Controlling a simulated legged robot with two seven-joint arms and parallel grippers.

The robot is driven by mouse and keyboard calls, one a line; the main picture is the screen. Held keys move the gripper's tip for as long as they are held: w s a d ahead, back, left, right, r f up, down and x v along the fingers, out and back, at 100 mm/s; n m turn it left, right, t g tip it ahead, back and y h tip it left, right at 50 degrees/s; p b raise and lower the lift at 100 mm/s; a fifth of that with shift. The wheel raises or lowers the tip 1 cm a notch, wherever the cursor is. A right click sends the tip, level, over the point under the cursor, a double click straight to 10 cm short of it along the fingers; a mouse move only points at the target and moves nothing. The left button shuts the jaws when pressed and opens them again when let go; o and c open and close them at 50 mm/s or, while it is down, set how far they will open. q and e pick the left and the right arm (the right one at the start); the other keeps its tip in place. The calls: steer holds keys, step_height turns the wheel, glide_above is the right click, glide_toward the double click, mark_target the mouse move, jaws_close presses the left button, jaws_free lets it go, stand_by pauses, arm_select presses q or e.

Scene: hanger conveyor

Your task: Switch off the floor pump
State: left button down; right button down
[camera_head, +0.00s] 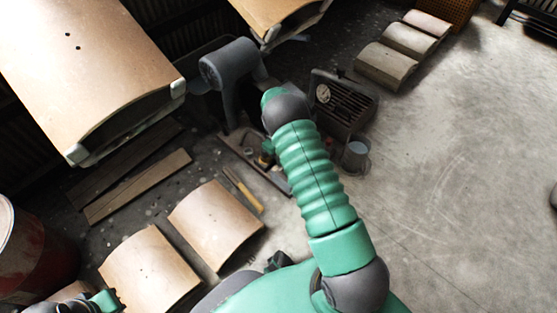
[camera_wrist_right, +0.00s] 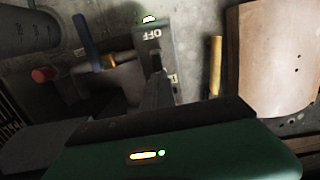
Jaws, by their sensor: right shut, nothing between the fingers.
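A grey switch plate (camera_wrist_right: 150,42) marked OFF shows in the right wrist view, with a dark toggle (camera_wrist_right: 157,62) on it and a second label partly covered below. My right gripper (camera_wrist_right: 157,78) is shut and empty, its narrow tip over the plate close to the toggle. I cannot tell if it touches. In the head view my right arm reaches to the middle and its fingers are hidden. A dark box with a round gauge and grille (camera_head: 345,100) stands beyond; whether it is the pump is unclear. Part of my left arm shows at the lower left, its fingers unseen.
Yellow-handled tool (camera_head: 243,190), curved wooden panels (camera_head: 217,222) and planks (camera_head: 138,187) lie on the floor. A bucket (camera_head: 356,155) stands by the gauge box. A large panel (camera_head: 85,65) hangs at the upper left.

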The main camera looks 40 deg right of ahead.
arm_select(q)
steer(key=shift+p+v, duration=0.8)
steer(key=shift+v, duration=0.05)
arm_select(e)
steer(key=shift+s+r+t, duration=0.2)
steer(key=shift+t, duration=0.2)
arm_select(q)
steer(key=shift+w+r, duration=0.1)
steer(key=shift+w, duration=0.1)
